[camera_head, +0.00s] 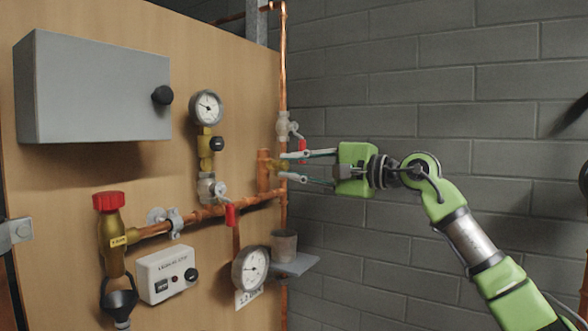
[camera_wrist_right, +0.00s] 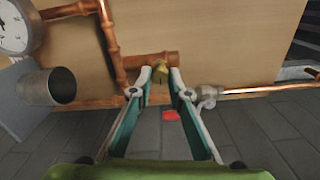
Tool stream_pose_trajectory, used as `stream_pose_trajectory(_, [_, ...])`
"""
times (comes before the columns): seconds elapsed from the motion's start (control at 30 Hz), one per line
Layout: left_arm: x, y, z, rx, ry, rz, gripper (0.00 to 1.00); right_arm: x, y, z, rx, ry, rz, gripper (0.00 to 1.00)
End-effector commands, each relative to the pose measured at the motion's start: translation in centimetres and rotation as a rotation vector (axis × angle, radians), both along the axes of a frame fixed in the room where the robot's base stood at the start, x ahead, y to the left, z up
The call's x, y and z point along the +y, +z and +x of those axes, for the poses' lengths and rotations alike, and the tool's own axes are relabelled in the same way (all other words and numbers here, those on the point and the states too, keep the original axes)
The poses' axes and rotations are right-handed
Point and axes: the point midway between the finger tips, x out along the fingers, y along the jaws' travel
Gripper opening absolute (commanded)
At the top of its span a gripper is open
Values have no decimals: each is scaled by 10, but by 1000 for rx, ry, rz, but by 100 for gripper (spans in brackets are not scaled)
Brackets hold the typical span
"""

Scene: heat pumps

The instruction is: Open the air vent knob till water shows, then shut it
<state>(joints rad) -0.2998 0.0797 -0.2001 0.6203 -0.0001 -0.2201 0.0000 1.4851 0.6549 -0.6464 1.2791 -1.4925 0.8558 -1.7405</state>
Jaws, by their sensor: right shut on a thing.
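The air vent is a short upright copper cylinder (camera_head: 263,171) on the pipework near the board's right edge. Its small brass knob (camera_wrist_right: 160,71) shows between my fingertips in the wrist view. My right gripper (camera_head: 284,167) comes in from the right and is shut on the knob, which its fingers partly hide in the head view. I see no water at the vent. A grey cup (camera_head: 284,247) stands on a small shelf (camera_head: 296,265) below. My left gripper is not in view.
A valve with a red lever (camera_head: 302,150) sits just above my right fingers. Another red-lever valve (camera_head: 230,214), a pressure gauge (camera_head: 251,268) and a white control box (camera_head: 168,273) are on the board. The brick wall side is clear.

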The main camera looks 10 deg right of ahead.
Motion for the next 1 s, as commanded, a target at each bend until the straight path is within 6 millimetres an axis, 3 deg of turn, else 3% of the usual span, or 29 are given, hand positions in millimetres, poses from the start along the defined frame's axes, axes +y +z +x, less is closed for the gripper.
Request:
stream_pose_trajectory(0.43, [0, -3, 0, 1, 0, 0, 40, 1, 0, 0, -173, 2, -176, 0])
stream_pose_trajectory(1.0, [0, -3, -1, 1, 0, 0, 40, 1, -1, 0, -202, 2, -208, 0])
